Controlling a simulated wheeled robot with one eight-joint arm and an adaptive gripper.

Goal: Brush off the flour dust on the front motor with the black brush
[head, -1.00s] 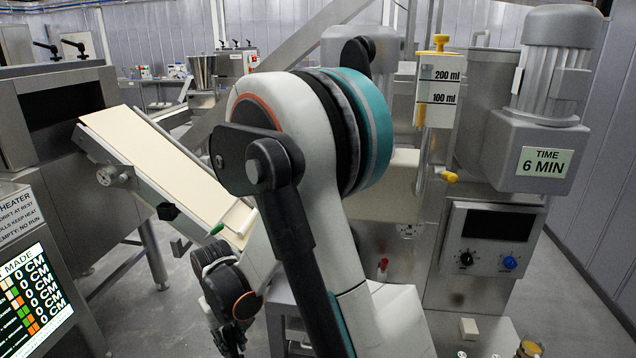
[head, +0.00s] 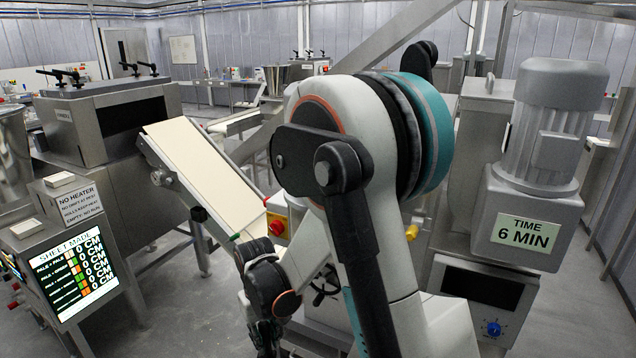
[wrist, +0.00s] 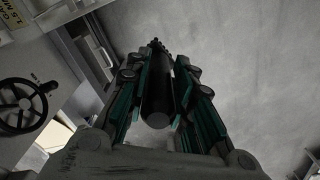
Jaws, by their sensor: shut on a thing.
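In the head view my gripper (head: 268,338) hangs low at the bottom, left of my forearm, with the brush not clear there. A large grey ribbed motor (head: 562,125) stands upright at the right on a grey housing with a "TIME 6 MIN" sign. I cannot tell whether it is the front motor. My gripper is well to its left and lower. No flour dust can be made out on it.
A pale sheet on a sloped conveyor (head: 205,175) runs from a steel machine (head: 110,125) at the left. A screen (head: 78,275) stands at front left. A black handwheel (wrist: 22,105) is left of my gripper in the wrist view. Grey floor (wrist: 245,60) is open at the right there.

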